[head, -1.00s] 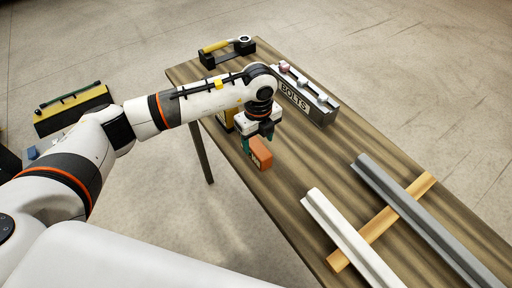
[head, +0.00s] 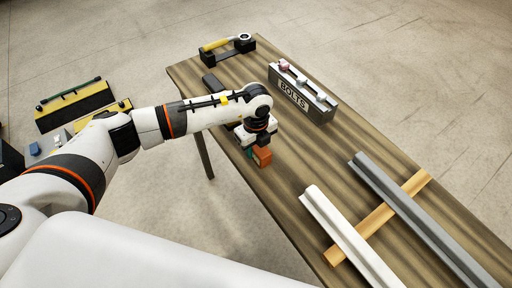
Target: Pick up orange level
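The orange level (head: 262,156) is a small orange block on the wooden table (head: 290,205), near its left edge. My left gripper (head: 256,152) is down at the level, with its fingers mostly hidden behind the level and the wrist. A bit of green finger shows at the level's left side. I cannot tell whether the fingers are closed on it. My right gripper is out of view.
A grey box marked BOLTS (head: 302,95) stands on the table behind the arm. A yellow-handled tool on a black stand (head: 228,47) is at the far end. A white rail (head: 345,235) and a grey rail (head: 415,220) lie across a wooden strip (head: 378,218) in front.

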